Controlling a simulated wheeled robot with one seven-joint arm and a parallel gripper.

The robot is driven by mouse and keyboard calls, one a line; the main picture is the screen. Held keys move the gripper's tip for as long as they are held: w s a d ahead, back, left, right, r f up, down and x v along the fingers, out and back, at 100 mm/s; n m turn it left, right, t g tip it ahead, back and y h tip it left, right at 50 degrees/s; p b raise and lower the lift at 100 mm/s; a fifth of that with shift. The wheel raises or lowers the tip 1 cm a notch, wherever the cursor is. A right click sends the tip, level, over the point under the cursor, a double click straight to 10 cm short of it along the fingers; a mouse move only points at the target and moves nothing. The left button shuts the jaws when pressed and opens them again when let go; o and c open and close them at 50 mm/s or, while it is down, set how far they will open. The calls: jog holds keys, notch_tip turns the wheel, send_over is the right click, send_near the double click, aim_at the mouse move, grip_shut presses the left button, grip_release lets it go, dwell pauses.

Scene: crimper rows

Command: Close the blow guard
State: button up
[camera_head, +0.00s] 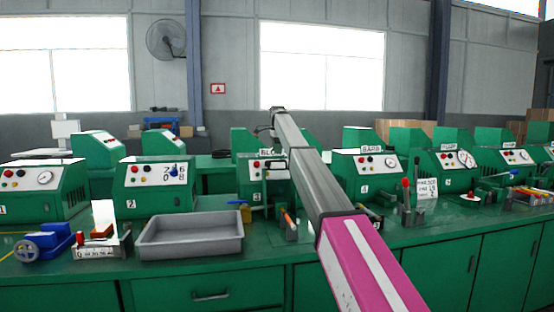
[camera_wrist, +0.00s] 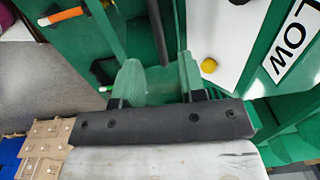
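The machine with the label ending in "LOW" shows in the wrist view, its label (camera_wrist: 297,42) at the right beside a yellow button (camera_wrist: 208,65) on a white panel. In the head view this is probably green machine 3 (camera_head: 250,188), partly hidden behind my arm. My gripper (camera_wrist: 158,72) shows in the wrist view as two greenish fingers, apart, with nothing clearly held between them. A dark rod (camera_wrist: 158,35) runs just beyond the fingertips; I cannot tell whether it is part of the guard or whether they touch. I cannot make out the guard's position.
A grey tray (camera_head: 190,238) lies on the green bench to the left. An orange-handled tool (camera_head: 287,220) stands before machine 3. Machine 2 (camera_head: 155,190) and machine 4 (camera_head: 367,178) flank it. Levers (camera_head: 406,200) stand to the right.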

notch_tip(320, 180, down, 5)
jog(key=shift+w+r, duration=0.1)
jog(key=shift+r, duration=0.1)
